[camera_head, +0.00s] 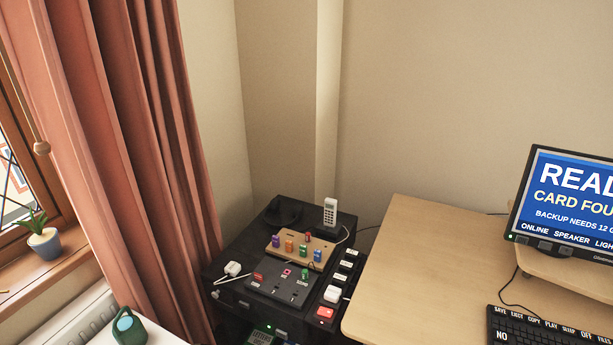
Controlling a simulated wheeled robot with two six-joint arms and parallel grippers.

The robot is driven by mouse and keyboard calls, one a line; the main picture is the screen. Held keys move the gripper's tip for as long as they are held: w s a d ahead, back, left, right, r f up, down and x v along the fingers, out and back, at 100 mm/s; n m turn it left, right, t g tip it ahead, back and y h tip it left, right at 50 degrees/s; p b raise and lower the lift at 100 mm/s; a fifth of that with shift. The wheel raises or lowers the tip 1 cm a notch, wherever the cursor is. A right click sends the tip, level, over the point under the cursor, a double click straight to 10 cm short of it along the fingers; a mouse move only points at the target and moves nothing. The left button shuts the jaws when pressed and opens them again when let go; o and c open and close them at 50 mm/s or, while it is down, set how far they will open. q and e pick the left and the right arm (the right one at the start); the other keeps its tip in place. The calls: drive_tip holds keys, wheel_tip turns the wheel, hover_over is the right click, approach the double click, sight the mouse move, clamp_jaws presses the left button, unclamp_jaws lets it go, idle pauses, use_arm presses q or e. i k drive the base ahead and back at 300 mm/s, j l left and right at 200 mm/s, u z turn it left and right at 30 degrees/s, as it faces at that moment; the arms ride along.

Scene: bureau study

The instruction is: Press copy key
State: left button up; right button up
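A black keyboard (540,334) lies on the wooden desk at the lower right, cut off by the bottom and right picture edges. A larger NO label shows on the keyboard's left end. Neither of my grippers is in view.
A monitor (572,200) with a blue screen stands on a wooden riser (570,270) behind the keyboard. The desk (420,270) left of it is bare. A black cabinet (225,265) with a phone (330,212) and switch panels stands further left. A green watering can (129,328) is lower left.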

sight(530, 319)
drive_tip(key=z, duration=1.6)
